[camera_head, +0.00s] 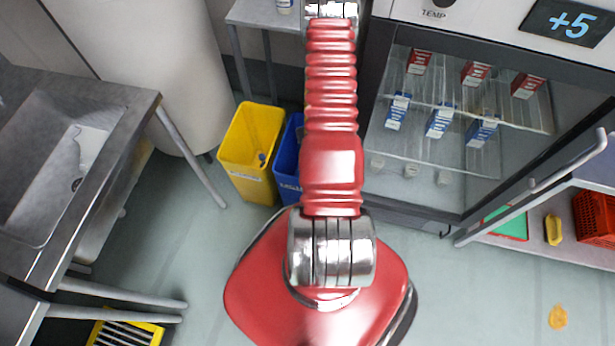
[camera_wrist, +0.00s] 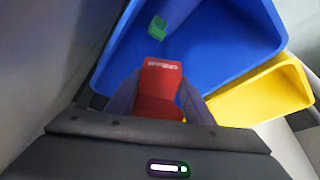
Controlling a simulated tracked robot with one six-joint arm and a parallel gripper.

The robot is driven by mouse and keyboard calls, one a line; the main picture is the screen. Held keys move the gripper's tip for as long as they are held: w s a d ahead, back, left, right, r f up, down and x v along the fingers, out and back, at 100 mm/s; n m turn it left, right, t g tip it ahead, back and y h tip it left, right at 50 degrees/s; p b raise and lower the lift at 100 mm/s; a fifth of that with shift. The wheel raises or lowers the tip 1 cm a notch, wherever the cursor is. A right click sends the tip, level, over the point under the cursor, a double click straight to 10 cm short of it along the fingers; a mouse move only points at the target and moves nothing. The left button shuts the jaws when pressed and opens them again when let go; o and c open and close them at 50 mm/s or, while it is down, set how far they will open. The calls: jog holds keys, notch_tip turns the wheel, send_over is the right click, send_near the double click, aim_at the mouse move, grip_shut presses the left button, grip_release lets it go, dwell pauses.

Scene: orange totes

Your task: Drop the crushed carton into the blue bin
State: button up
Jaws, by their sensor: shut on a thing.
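My gripper (camera_wrist: 157,96) is shut on a red carton (camera_wrist: 160,83) with pale lettering on its end, in the wrist view. I cannot tell from this side how crushed the carton is. The blue bin (camera_wrist: 235,40) opens beyond the carton, which appears over its near side. A small green item (camera_wrist: 157,27) lies inside the bin. In the head view the blue bin (camera_head: 289,162) stands on the floor, partly hidden behind my red arm. My gripper is not visible in the head view.
A yellow bin (camera_head: 250,150) stands just left of the blue one; it also shows in the wrist view (camera_wrist: 260,95). A fridge (camera_head: 455,130) with red and blue cartons stands right, its door open. A steel sink (camera_head: 75,170) is at left.

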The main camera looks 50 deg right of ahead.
jog(key=shift+f, duration=2.15)
jog(key=o, duration=1.2)
jog(key=v, duration=1.3)
jog(key=shift+a+r, duration=0.15)
jog(key=shift+r, duration=0.2)
jog(key=shift+s, duration=0.1)
